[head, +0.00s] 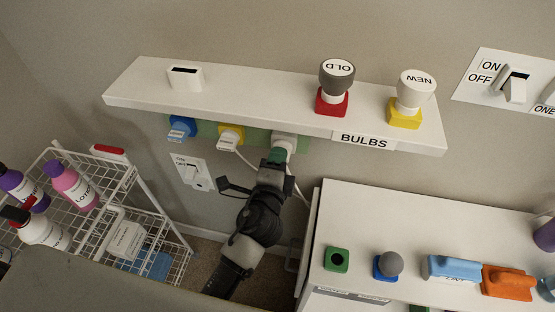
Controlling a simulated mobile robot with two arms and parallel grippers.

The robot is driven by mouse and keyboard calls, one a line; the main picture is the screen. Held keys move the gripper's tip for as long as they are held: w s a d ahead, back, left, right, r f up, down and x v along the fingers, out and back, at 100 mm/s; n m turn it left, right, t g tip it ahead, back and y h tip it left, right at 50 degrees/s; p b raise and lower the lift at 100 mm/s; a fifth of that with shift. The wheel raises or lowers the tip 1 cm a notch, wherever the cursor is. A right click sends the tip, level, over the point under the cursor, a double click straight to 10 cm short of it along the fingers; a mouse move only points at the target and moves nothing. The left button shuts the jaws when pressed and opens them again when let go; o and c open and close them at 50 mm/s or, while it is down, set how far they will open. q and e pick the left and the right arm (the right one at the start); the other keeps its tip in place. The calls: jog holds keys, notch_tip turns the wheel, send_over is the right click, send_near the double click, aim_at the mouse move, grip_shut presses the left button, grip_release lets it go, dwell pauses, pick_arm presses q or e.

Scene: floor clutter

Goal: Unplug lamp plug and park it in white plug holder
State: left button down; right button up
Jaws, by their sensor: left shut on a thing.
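The white plug holder (184,79), a small box with a dark slot in its top, stands at the left of the wall shelf (245,92). Under the shelf is a green strip (258,136) with a blue plug (181,128), a yellow plug (230,136) and a white plug (285,142). My left gripper (279,156) is shut on the white plug, just below the shelf edge. The fingers partly hide the plug, and I cannot tell whether it is still seated. The small plug labels are too blurred to read. My right gripper is out of view.
A wall switch (190,173) is below left. A wire rack (110,182) with bottles stands left; a white cabinet (440,222) with objects stands right. The shelf's middle is clear.

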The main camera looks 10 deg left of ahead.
pick_arm(q)
jog(key=shift+w, duration=0.25)
jog(key=c, duration=1)
grip_release()
jog(key=shift+c, duration=0.2)
jog(key=shift+s, duration=0.1)
jog(key=s+b, duration=0.2)
jog(key=s, duration=0.8)
jog(key=shift+s, duration=0.35)
